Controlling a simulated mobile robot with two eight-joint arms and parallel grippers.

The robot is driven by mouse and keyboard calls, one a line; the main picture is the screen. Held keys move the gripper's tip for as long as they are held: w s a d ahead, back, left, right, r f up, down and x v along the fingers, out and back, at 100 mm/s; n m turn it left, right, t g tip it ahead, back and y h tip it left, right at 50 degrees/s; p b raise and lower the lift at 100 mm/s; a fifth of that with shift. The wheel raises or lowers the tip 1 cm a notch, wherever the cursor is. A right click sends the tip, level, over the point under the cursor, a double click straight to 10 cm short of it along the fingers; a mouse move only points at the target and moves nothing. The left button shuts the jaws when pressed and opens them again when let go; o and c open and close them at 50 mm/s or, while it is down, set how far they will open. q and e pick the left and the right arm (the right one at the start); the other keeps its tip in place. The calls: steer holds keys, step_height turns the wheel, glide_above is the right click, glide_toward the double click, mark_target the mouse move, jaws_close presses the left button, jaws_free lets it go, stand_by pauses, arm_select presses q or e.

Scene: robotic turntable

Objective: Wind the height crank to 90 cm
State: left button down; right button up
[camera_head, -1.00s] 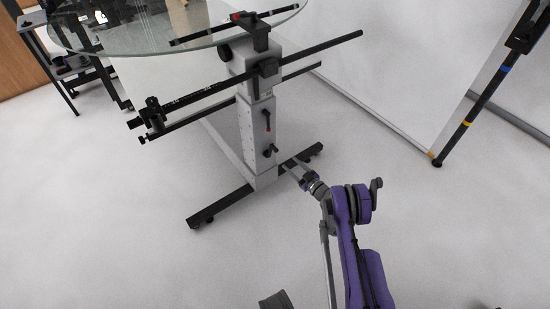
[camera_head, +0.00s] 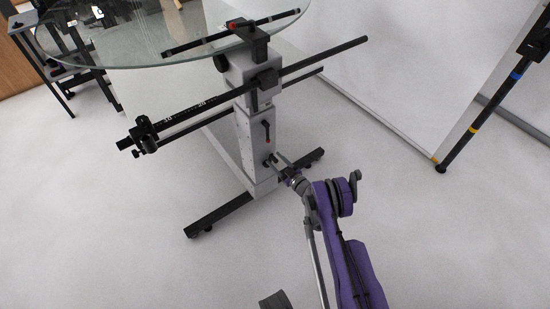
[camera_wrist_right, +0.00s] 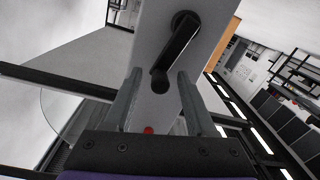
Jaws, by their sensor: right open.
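The height crank (camera_head: 267,162) is a small black handle low on the grey column (camera_head: 246,140) of the turntable stand. In the right wrist view the crank arm (camera_wrist_right: 176,52) slants down from its pivot to a rounded handle end. My right gripper (camera_head: 279,160) is open at the crank in the head view. In the wrist view its two fingers (camera_wrist_right: 159,76) stand on either side of the handle end, with gaps visible on both sides. Whether either finger touches it I cannot tell. The height reading cannot be read. My left gripper is out of view.
The black foot bar (camera_head: 222,213) lies on the floor below. The floor at front left is clear.

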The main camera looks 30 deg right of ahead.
jaws_close()
stand_by(0.3)
stand_by(1.2)
